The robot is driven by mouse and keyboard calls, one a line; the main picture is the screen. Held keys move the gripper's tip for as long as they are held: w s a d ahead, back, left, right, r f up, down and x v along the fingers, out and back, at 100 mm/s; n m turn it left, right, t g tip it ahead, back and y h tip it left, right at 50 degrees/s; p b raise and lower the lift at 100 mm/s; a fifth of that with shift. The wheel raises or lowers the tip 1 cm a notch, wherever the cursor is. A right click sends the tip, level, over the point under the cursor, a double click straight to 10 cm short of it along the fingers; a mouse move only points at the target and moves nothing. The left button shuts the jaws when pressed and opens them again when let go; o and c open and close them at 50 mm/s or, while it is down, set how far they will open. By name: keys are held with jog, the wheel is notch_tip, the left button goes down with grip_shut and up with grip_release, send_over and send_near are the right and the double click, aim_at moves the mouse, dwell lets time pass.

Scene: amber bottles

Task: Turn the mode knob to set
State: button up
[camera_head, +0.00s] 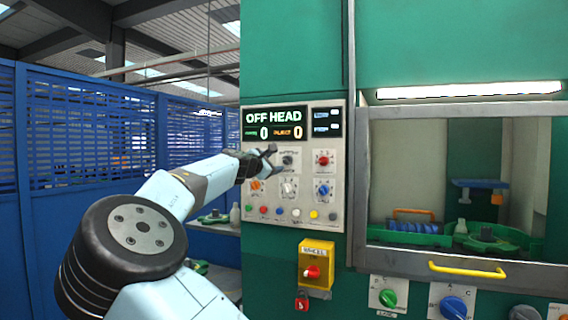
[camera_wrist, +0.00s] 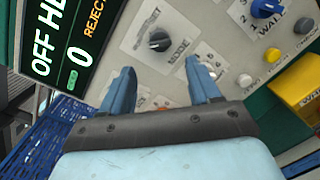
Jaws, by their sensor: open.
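The mode knob is a small black knob (camera_wrist: 158,41) on a pale plate with "MODE" printed beside it. The lettering on its other side is too blurred to read surely, and I cannot tell its setting. In the head view the knob (camera_head: 287,160) sits at the upper middle of the light control panel (camera_head: 335,215). My gripper (camera_wrist: 160,68) is open and empty, its two blue fingers apart and pointing toward the panel. The knob shows beyond the fingertips, between their lines, apart from them. In the head view my gripper (camera_head: 270,153) is just left of the knob.
A display (camera_head: 290,123) above the knob reads "OFF HEAD" with two zeros. A red knob (camera_head: 323,159), a white knob (camera_head: 289,188), a blue knob (camera_head: 323,188) and several buttons are close by. A yellow box (camera_head: 316,264) juts out below the panel.

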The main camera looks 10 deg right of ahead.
aim_at(285, 161)
jog(key=shift+x, duration=4.25)
jog(key=shift+d, duration=0.1)
jog(key=c, duration=1)
